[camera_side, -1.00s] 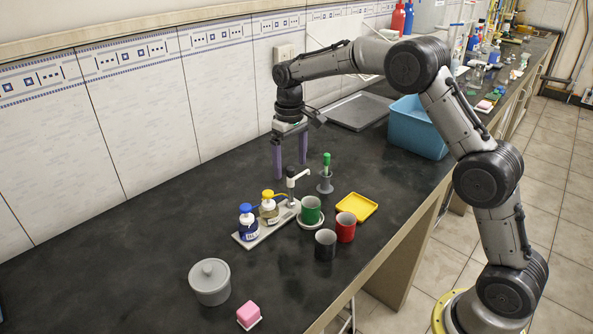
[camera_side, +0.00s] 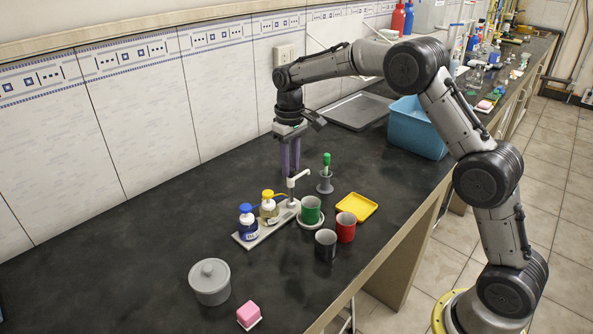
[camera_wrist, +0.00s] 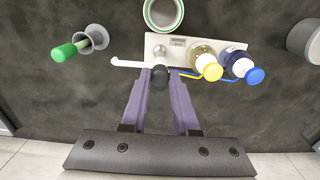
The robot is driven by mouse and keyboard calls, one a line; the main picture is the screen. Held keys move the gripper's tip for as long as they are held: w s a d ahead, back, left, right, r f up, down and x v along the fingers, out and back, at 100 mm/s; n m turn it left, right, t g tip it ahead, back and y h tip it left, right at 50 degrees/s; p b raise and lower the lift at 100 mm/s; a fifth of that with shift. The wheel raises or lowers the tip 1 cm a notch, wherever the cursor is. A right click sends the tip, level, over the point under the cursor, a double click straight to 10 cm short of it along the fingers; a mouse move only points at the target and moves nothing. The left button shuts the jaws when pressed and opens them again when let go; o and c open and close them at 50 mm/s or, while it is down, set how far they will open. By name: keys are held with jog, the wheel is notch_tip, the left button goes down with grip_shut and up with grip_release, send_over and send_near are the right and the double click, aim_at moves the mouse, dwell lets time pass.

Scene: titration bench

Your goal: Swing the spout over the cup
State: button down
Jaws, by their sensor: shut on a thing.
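The white spout (camera_side: 299,177) sits on a post on a pale base plate (camera_side: 256,236). In the wrist view the spout (camera_wrist: 128,63) points left, while the green cup (camera_wrist: 163,12) is at the top, so the spout tip is not over it. The green cup (camera_side: 311,212) stands upright on a white round pad at the plate's right end. My gripper (camera_side: 290,172) points down and is shut on the black knob (camera_wrist: 160,77) atop the post. The fingers hide the knob in the side view.
Blue-capped (camera_side: 247,224) and yellow-capped (camera_side: 268,209) bottles stand on the plate. A green-handled tool (camera_side: 326,164) in a grey holder is near the spout tip. Red (camera_side: 346,228) and black (camera_side: 325,246) cups and a yellow tray (camera_side: 357,207) are at the right. Free counter lies left.

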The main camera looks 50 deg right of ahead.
jog(key=m, duration=1.2)
jog(key=c, duration=1.2)
grip_release()
jog(key=shift+c, duration=0.2)
grip_shut()
jog(key=m, duration=0.6)
jog(key=o, duration=1.2)
grip_release()
jog(key=shift+c, duration=0.2)
